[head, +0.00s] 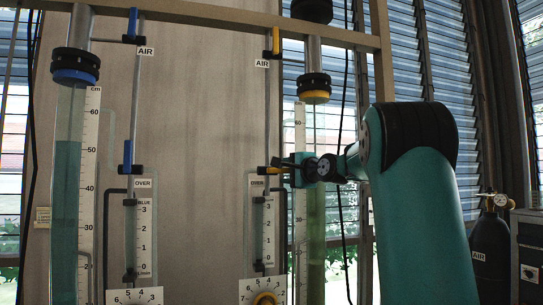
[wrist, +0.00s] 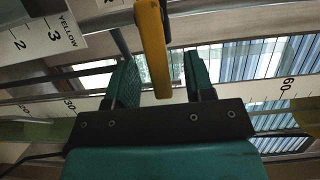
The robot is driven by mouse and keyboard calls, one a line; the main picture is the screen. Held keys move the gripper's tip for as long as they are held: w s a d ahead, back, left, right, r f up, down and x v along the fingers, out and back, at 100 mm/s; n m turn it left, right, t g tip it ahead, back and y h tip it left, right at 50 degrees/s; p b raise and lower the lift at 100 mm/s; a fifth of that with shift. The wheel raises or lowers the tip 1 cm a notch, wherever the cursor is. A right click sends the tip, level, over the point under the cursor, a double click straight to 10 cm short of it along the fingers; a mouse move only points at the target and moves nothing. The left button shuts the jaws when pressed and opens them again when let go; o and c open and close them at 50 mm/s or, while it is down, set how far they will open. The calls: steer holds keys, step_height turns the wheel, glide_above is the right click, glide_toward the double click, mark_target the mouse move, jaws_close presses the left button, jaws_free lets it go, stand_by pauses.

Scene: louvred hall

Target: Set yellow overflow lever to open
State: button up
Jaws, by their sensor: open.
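The yellow overflow lever (head: 268,170) sits above the right-hand OVER plate (head: 270,182) and lies about horizontal, pointing right at my gripper (head: 290,171). In the wrist view the yellow lever (wrist: 153,48) reaches down between the two green fingers of my gripper (wrist: 158,62). The fingers stand apart on either side of it, with a gap showing on each side. I see no contact. In the head view my gripper partly hides the lever's end.
A blue overflow lever (head: 127,156) stands upright at the left. A yellow air lever (head: 275,40) stands upright above. A column with a yellow-ringed cap (head: 314,97) stands close behind my gripper. A dial with a yellow knob (head: 265,299) is below.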

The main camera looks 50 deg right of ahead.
steer(key=a+b+v, duration=0.1)
steer(key=b+v, duration=0.1)
steer(key=v, duration=0.4)
steer(key=shift+s, duration=0.2)
